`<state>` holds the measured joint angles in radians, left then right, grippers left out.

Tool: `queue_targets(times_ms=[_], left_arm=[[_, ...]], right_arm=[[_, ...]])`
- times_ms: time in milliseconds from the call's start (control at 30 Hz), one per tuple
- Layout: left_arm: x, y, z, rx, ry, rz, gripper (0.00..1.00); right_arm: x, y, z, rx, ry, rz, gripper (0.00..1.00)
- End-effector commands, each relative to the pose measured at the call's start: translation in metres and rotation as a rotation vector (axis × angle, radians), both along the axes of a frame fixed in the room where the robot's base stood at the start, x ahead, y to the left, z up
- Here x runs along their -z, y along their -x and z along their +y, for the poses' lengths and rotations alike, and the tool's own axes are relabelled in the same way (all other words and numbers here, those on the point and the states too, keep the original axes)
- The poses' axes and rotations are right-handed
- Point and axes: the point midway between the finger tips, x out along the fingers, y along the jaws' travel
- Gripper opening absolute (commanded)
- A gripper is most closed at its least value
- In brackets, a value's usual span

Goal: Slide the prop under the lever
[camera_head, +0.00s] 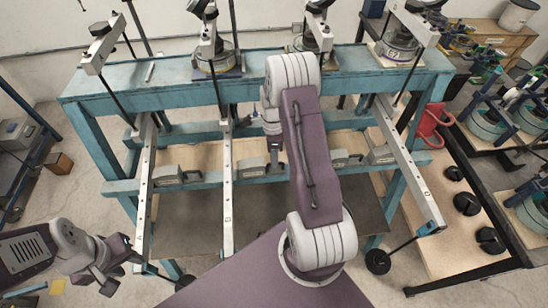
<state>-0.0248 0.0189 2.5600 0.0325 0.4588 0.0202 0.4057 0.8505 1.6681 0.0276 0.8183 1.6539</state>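Several long pale lever beams come forward from the blue frame (165,85), among them a left lever (146,190), a second lever (227,190) and a right lever (410,165). Small grey blocks that look like props sit along the frame's lower rail: one by the left lever (168,176), one right of the second lever (250,168), one right of my arm (341,159). My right gripper (275,160) points down beside the middle block; contact and finger opening are unclear. My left gripper (122,275) is low at the left, near the left lever's front end, apparently empty.
My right arm hides part of the frame's middle. A hanging rod with a dark weight (378,261) stands below the right lever. Floor at left is partly clear.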

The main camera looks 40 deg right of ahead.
Motion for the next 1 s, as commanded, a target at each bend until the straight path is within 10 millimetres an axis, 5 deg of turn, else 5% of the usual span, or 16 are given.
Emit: queue_targets(times_ms=[1000], left_arm=[[-0.0004, 0.0, 0.0, 0.0, 0.0, 0.0, 0.36]], right_arm=[[-0.0018, -0.0012, -0.0007, 0.0, 0.002, -0.003, 0.0]])
